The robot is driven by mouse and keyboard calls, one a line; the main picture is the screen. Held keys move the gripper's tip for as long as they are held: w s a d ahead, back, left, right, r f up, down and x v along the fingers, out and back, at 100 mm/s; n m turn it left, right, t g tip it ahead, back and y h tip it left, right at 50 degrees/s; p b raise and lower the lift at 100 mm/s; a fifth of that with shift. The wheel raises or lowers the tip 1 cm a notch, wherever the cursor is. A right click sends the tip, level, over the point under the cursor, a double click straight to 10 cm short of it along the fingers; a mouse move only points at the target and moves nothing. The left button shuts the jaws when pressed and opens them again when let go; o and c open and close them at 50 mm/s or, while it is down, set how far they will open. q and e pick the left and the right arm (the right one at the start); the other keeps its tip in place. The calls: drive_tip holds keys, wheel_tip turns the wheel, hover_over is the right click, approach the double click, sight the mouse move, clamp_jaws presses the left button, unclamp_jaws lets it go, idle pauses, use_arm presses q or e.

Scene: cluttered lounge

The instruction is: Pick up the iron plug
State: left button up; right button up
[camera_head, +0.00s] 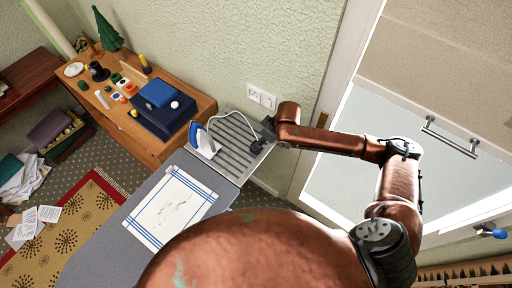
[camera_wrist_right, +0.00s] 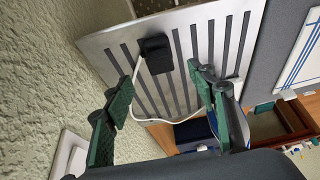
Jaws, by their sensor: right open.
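The black iron plug (camera_wrist_right: 155,54) lies on the slatted metal rest (camera_wrist_right: 95,45) at the end of the ironing board, with a white cord running from it. In the head view the plug (camera_head: 256,147) is partly covered by my right gripper (camera_head: 266,132). The white and blue iron (camera_head: 203,141) stands on the left side of the rest. In the wrist view my right gripper (camera_wrist_right: 162,84) is open, its green-padded fingers apart and nothing between them. The plug is beyond the fingertips, roughly between their lines. My left gripper is not in view.
A white wall socket (camera_head: 262,97) is just behind the rest, and the wall is close. A cloth with blue stripes (camera_head: 170,206) lies on the ironing board (camera_head: 100,258). A wooden cabinet (camera_head: 145,145) with clutter stands at left, a white door (camera_head: 370,140) at right.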

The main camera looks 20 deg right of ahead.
drive_tip(key=x, duration=0.7)
drive_tip(key=shift+w+a+f, duration=0.1)
drive_tip(key=shift+w+f, duration=0.05)
drive_tip(key=shift+f, duration=0.1)
drive_tip(key=c, duration=1.3)
